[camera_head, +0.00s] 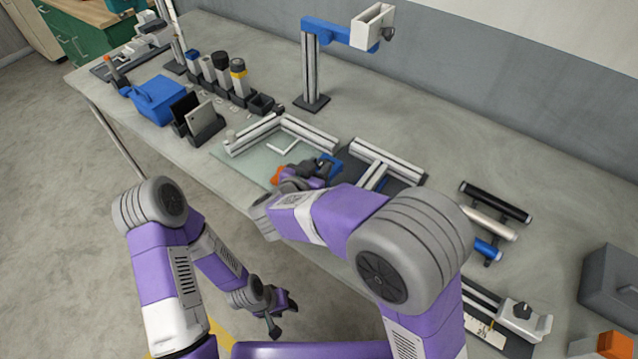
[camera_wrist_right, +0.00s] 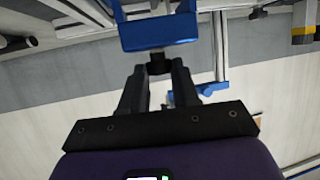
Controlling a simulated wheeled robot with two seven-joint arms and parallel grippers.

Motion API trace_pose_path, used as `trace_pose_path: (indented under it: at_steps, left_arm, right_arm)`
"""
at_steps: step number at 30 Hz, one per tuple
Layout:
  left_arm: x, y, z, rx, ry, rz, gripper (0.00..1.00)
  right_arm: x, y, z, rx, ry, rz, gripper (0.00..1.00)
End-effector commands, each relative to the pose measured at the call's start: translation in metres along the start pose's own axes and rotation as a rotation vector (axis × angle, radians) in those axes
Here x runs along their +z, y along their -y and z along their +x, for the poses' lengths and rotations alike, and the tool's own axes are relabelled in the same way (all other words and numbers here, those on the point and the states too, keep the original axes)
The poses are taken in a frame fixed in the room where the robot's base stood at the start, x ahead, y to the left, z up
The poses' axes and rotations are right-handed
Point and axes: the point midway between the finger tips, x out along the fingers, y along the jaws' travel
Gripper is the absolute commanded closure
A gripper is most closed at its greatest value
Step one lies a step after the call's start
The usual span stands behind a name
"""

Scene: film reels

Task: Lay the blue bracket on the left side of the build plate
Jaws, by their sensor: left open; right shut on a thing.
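The blue bracket (camera_head: 330,161) is in the jaws of my right gripper (camera_head: 320,172), over the right part of a pale green plate (camera_head: 232,156), likely the build plate. In the right wrist view the bracket (camera_wrist_right: 158,33) shows as a blue piece at the tips of the shut fingers (camera_wrist_right: 158,65). I cannot tell whether the bracket touches anything below. My right arm hides the plate's near right part. My left gripper (camera_head: 283,316) is open and empty, low over the floor in front of the bench.
Silver profiles (camera_head: 308,132) lie along the plate's back. More profiles (camera_head: 385,158) lie on a dark plate to the right. A blue-armed stand (camera_head: 311,70) rises behind. A blue bin (camera_head: 158,98) and dark holders (camera_head: 203,122) stand left. Rods on a rack (camera_head: 490,222) are at right.

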Motion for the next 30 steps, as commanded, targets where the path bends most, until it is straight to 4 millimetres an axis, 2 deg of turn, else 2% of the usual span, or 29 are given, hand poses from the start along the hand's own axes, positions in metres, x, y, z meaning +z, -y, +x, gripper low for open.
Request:
trace_pose_path:
  at_steps: [1,7,13,26,27,30]
  left_arm:
    - [0.0,0.003,0.007,0.0,0.0,0.0,0.57]
    - [-0.001,0.005,0.015,0.0,0.0,0.0,0.57]
    - [-0.002,0.011,0.029,0.0,-0.001,0.0,0.57]
    - [-0.002,0.011,0.029,0.0,-0.001,0.0,0.57]
    - [-0.002,0.011,0.029,0.0,-0.001,0.0,0.57]
    - [-0.002,0.011,0.029,0.0,-0.001,0.0,0.57]
  right_arm:
    - [0.011,0.0,0.005,0.0,-0.001,-0.002,1.0]
    - [0.029,0.0,0.013,-0.001,-0.002,-0.001,1.0]
    - [0.06,0.0,0.025,0.0,-0.002,-0.002,1.0]
    - [0.064,0.0,0.028,-0.001,-0.002,0.001,1.0]
    - [0.065,0.0,0.028,-0.001,0.0,0.001,0.65]
    - [0.064,0.0,0.028,-0.001,0.0,0.001,0.5]
